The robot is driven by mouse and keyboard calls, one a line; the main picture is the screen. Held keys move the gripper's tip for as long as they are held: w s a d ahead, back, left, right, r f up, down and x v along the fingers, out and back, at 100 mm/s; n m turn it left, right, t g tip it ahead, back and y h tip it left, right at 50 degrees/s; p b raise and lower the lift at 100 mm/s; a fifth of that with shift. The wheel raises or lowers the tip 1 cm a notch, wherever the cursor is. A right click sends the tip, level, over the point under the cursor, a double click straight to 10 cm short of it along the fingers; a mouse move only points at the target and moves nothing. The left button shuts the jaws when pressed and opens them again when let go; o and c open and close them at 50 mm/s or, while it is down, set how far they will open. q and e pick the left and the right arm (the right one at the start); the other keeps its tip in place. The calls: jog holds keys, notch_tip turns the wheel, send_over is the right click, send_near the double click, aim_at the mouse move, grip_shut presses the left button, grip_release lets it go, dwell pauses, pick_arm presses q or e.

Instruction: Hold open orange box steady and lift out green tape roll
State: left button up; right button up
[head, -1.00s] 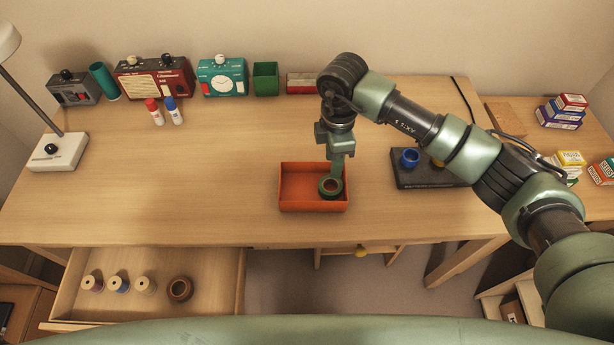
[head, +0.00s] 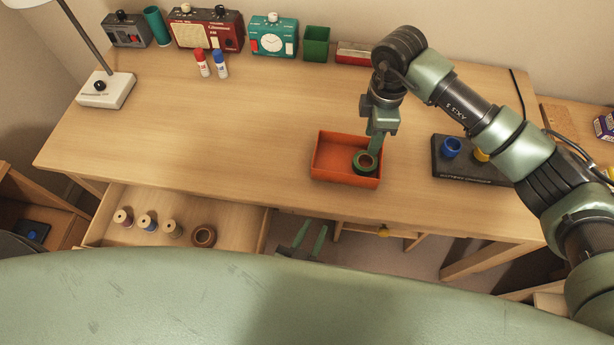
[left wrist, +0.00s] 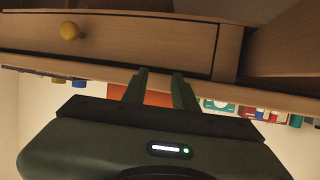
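The open orange box (head: 328,158) sits on the desk near its front edge. The green tape roll (head: 358,166) lies in the box's right part. My right gripper (head: 371,152) reaches down into the box, its fingertips at the roll's rim; whether they are closed on it cannot be told. My left gripper (head: 303,240) is open and empty, below and in front of the desk's front edge, apart from the box. In the left wrist view its two fingers (left wrist: 160,90) are spread, with part of the orange box (left wrist: 155,99) showing between and beyond them.
A pulled-out drawer (head: 200,196) with spools and a brown ring is left of my left gripper. A closed drawer with a yellow knob (left wrist: 69,30) is close in the left wrist view. A black tray (head: 455,168) with a blue ring stands right of the box. The desk's middle-left is clear.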

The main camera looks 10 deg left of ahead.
pick_arm(q)
jog(key=w+a+r+y, duration=0.1)
jog(key=w+r, duration=0.1)
jog(key=r, duration=0.1)
jog(key=w+a+r+n+y, duration=0.1)
jog(key=w+r, duration=0.2)
jog(key=w+a+r+n, duration=0.1)
jog(key=w+r, duration=0.2)
jog(key=r, duration=0.1)
jog(key=shift+y, duration=0.4)
jog(key=shift+w+r, duration=0.3)
jog(key=x, duration=1.1)
jog(key=shift+w+f, duration=0.2)
jog(key=shift+w, duration=0.15)
grip_shut()
